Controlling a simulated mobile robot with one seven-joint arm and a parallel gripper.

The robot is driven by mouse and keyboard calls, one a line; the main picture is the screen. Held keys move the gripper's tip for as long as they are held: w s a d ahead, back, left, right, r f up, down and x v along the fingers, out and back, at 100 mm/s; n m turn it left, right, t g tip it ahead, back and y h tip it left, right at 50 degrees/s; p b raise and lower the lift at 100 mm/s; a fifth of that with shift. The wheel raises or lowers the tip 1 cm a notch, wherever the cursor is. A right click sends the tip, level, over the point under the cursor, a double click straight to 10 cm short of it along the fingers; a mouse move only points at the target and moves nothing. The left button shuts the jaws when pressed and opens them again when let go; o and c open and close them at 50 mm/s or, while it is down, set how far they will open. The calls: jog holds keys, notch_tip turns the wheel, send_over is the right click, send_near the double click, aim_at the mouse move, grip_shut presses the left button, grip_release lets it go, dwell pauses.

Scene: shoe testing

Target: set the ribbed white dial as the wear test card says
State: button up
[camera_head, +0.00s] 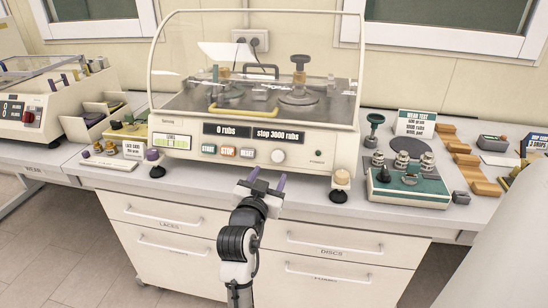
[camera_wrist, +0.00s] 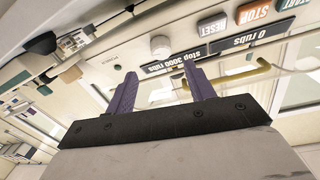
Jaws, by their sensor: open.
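The ribbed white dial (camera_head: 278,156) is on the front panel of the cream wear tester (camera_head: 330,165), right of the RESET button. In the wrist view the dial (camera_wrist: 160,46) shows upside down, beyond the fingertips. The right-hand display (camera_head: 276,134) reads "stop 3000 rubs"; the left one (camera_head: 226,130) reads "0 rubs". The wear test card (camera_head: 416,123) stands right of the tester; its small print seems to say 5000 rubs and a wool pad. My gripper (camera_head: 267,179) is open and empty, in front of and below the dial, its purple fingers (camera_wrist: 163,78) apart.
START (camera_head: 208,149), STOP (camera_head: 228,152) and RESET (camera_head: 247,153) buttons sit left of the dial. A yellow handle (camera_head: 229,110) crosses above the panel. A green tray with weights (camera_head: 408,185) stands at the right.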

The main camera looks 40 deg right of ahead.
aim_at(277, 158)
jog(key=p+x, duration=0.2)
jog(key=x, duration=0.5)
jog(key=shift+w+d, duration=0.25)
jog(key=shift+w, duration=0.05)
jog(key=c, duration=1)
